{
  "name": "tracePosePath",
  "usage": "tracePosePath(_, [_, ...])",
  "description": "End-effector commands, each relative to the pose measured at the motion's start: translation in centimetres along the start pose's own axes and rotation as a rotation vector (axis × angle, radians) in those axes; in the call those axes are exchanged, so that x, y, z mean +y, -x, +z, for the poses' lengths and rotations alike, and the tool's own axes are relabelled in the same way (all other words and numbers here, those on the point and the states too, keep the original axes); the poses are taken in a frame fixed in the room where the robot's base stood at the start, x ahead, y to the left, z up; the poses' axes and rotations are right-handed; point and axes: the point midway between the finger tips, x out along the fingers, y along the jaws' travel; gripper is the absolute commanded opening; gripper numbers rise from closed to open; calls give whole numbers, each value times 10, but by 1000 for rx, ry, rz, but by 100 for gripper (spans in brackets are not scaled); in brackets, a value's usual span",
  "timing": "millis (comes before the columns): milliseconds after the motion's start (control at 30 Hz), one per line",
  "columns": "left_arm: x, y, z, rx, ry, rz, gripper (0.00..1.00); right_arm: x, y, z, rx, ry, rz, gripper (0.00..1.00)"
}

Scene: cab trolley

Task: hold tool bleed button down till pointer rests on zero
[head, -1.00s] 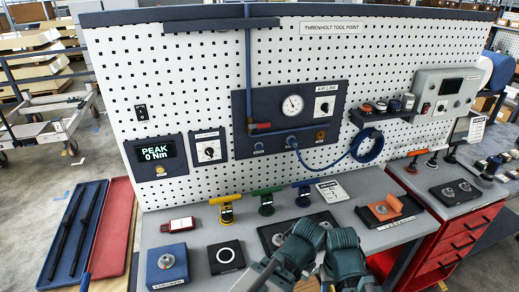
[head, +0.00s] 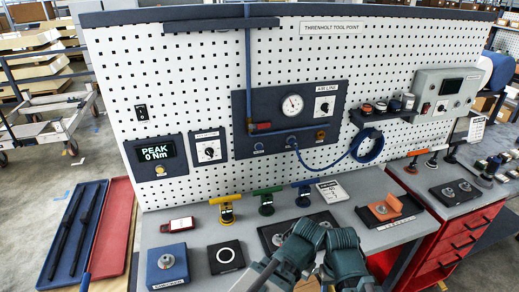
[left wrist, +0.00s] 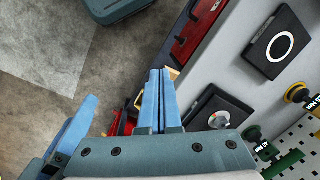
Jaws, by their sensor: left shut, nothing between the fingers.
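The round white gauge (head: 292,104) sits on the dark air-line panel (head: 242,112) on the pegboard. Its pointer is too small to read. Below it are a small round fitting or button (head: 258,146) at left and another (head: 291,140) where the blue hose joins. I cannot read which is the tool bleed button. My left gripper shows in the left wrist view (left wrist: 152,98), its blue fingers together and empty, away from the panel. In the head view only my teal arm links show, low in front of the bench. I cannot make out my right gripper.
The bench (head: 205,212) holds a blue block (head: 167,266), a dark pad with a white ring (head: 226,256) and green, yellow and blue-handled tools. The blue hose (head: 367,147) hangs coiled at right. The space before the panel is clear above the tools.

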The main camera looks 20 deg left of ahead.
Motion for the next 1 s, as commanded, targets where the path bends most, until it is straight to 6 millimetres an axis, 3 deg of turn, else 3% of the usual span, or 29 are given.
tracePosePath(533, [0, 0, 0, 0, 0, 0, 0, 0, 0, 0, 0, 0, 0, 50])
tracePosePath(667, [0, -1, -10, 30, 4, 23, 0, 0, -1, 0, 0, 0, 0, 50])
tracePosePath(767, [-3, -1, -34, 112, 19, 78, 0, 0, -2, 0, 0, 0, 0, 50])
tracePosePath(1000, [-32, 20, -129, 479, 121, 260, 0, 0, -6, 0, 0, 0, 0, 50])
